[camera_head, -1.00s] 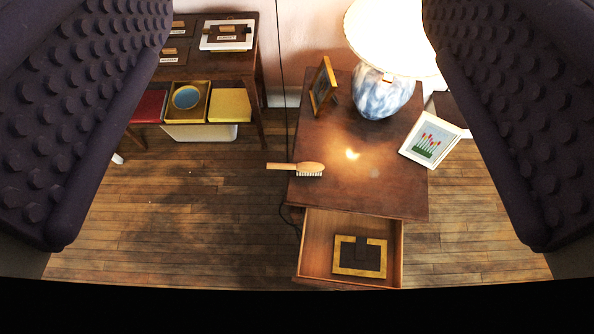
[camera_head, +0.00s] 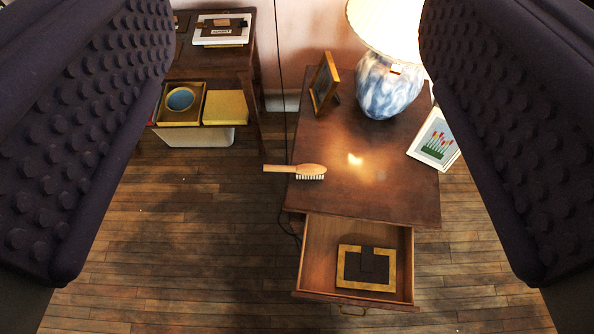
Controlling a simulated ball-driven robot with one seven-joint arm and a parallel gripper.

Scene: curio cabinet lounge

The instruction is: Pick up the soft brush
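The soft brush (camera_head: 312,171) has a light wooden back and handle with pale bristles. It lies at the left edge of the small brown side table (camera_head: 385,196), its handle sticking out past the edge to the left. My gripper (camera_head: 297,270) is open and empty, its two dark studded fingers wide apart at the left and right of the picture. The brush shows between the fingers, farther off and not touched by them.
A lamp (camera_head: 388,85), a gold picture frame (camera_head: 325,82) and a white-framed flower picture (camera_head: 435,139) stand on the table. Its drawer (camera_head: 318,240) is open with a dark-and-gold item (camera_head: 366,267) inside. A cabinet (camera_head: 212,62) with an open compartmented drawer stands left. Floor (camera_head: 180,230) is clear at left.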

